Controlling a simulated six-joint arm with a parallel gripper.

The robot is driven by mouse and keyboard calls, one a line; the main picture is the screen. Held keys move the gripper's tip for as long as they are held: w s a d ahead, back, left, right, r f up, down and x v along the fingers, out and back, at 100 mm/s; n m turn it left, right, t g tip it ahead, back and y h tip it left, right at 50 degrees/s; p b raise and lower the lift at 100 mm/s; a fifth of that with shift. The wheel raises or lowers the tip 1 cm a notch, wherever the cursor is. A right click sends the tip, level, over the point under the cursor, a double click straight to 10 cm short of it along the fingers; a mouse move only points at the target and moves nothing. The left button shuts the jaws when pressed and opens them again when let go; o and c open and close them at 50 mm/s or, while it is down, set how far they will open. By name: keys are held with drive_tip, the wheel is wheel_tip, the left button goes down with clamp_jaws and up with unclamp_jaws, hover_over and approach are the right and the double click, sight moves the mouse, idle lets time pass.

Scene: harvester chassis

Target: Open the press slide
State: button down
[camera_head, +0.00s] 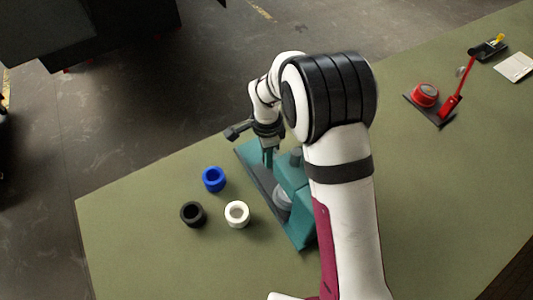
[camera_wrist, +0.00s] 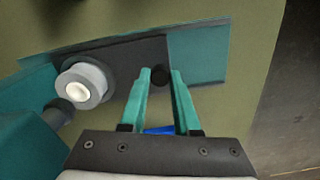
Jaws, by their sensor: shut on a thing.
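The press (camera_head: 292,187) is a teal machine on the green table, partly hidden behind my arm. Its dark slide plate (camera_wrist: 124,59) lies on a teal base (camera_wrist: 200,54) and carries a pale round part with a white centre (camera_wrist: 82,86). A small dark round knob (camera_wrist: 160,75) stands at the right end of the plate in the wrist view. My gripper (camera_wrist: 160,80) has its two teal fingers on either side of the knob, shut on it. In the head view my gripper (camera_head: 268,160) points down at the press's far end; the knob is hidden there.
Blue (camera_head: 214,179), black (camera_head: 193,214) and white (camera_head: 237,214) rings stand on the green table (camera_head: 140,215) left of the press. A red button and lever unit (camera_head: 430,100) sits far right. A blue patch (camera_wrist: 160,130) shows between my fingers.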

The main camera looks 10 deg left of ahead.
drive_tip(key=w+a, duration=0.7)
drive_tip(key=a, duration=0.1)
drive_tip(key=shift+w, duration=0.4)
drive_tip(key=c, duration=0.6)
unclamp_jaws()
drive_tip(key=shift+c, duration=0.2)
drive_tip(key=shift+r, duration=0.1)
wheel_tip(320, 180, up, 16)
drive_tip(key=shift+f, duration=0.2)
